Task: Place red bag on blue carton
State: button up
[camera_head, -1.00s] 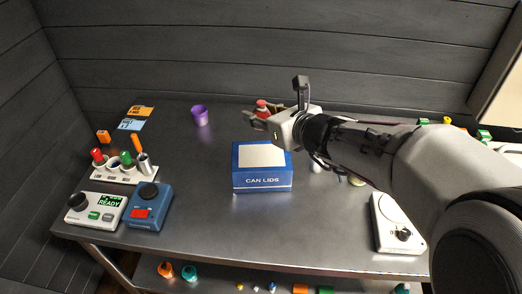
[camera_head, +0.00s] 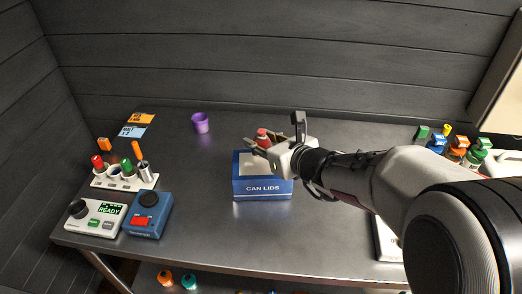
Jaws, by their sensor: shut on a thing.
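The blue carton (camera_head: 263,188), marked CAN LIDS, stands on the metal table with a pale patch on its top. My gripper (camera_head: 259,146) is over the back part of the carton's top, shut on the red bag (camera_head: 262,134). Only a small red part of the bag shows above the fingers; the rest is hidden by the gripper. I cannot tell whether the bag touches the carton's top.
A purple cup (camera_head: 201,123) stands behind and left of the carton. A rack with coloured tubes (camera_head: 124,178), a white device (camera_head: 95,214) and a blue device (camera_head: 147,215) are at left. Several coloured bottles (camera_head: 457,153) stand at right. The table front is clear.

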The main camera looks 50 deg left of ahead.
jog(key=shift+f, duration=1.85)
jog(key=shift+f, duration=0.1)
jog(key=o, duration=1.1)
jog(key=shift+d+r, duration=0.25)
jog(key=shift+d, duration=0.05)
jog(key=v, duration=1.1)
jog(key=shift+d+r, duration=0.15)
